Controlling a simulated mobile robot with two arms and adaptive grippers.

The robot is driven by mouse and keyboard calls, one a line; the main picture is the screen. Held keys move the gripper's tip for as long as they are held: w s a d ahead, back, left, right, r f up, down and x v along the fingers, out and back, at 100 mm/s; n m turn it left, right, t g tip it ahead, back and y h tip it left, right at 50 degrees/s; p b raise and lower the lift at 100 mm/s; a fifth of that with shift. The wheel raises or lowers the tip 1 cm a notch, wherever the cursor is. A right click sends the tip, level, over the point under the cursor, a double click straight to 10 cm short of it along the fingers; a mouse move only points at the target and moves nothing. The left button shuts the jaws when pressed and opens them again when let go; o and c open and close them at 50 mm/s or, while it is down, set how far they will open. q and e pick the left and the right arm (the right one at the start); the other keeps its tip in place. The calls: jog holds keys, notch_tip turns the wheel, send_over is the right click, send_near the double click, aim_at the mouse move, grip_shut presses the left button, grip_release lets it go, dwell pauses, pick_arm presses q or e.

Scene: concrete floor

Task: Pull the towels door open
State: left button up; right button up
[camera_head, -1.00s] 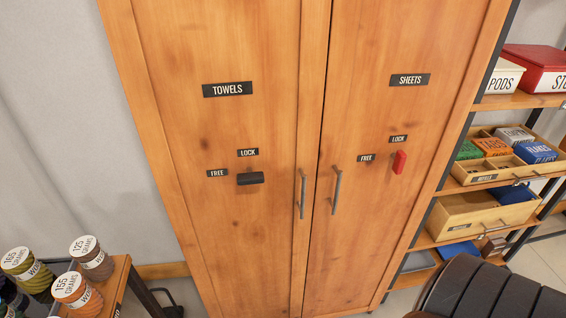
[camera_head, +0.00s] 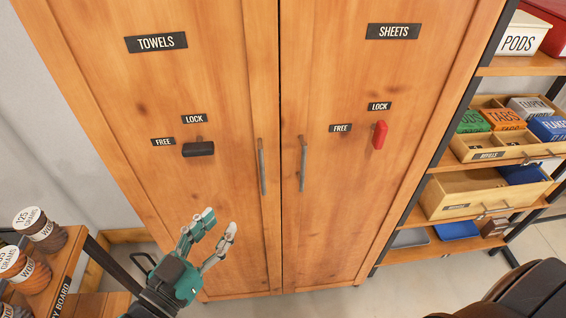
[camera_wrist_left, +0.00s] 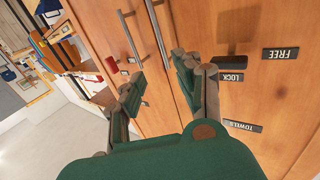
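The towels door (camera_head: 150,90) is the left door of a wooden cabinet and is closed. Its label (camera_head: 156,42) reads TOWELS. Its black latch knob (camera_head: 198,149) lies horizontal, pointing toward the FREE side below the LOCK label. Its grey vertical bar handle (camera_head: 262,166) is at the door's right edge. My left gripper (camera_head: 218,222) is open and empty, below and left of that handle, apart from it. In the left wrist view the open fingers (camera_wrist_left: 155,85) point at the cabinet, with both handles beyond. My right gripper is not in view.
The sheets door (camera_head: 350,80) is closed, with a red upright latch knob (camera_head: 380,134) and its own handle (camera_head: 303,163). A shelf with boxes and drawers (camera_head: 490,190) stands right. A wooden bench with yarn spools (camera_head: 40,230) stands at lower left.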

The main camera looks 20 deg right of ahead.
aim_at(261, 170)
pick_arm(q)
jog(key=p+x, duration=0.3)
jog(key=x, duration=1.4)
jog(key=shift+w+a, duration=0.1)
jog(key=shift+w, duration=0.05)
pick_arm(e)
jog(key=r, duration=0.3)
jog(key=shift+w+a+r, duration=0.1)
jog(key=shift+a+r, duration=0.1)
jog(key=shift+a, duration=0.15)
pick_arm(q)
grip_shut()
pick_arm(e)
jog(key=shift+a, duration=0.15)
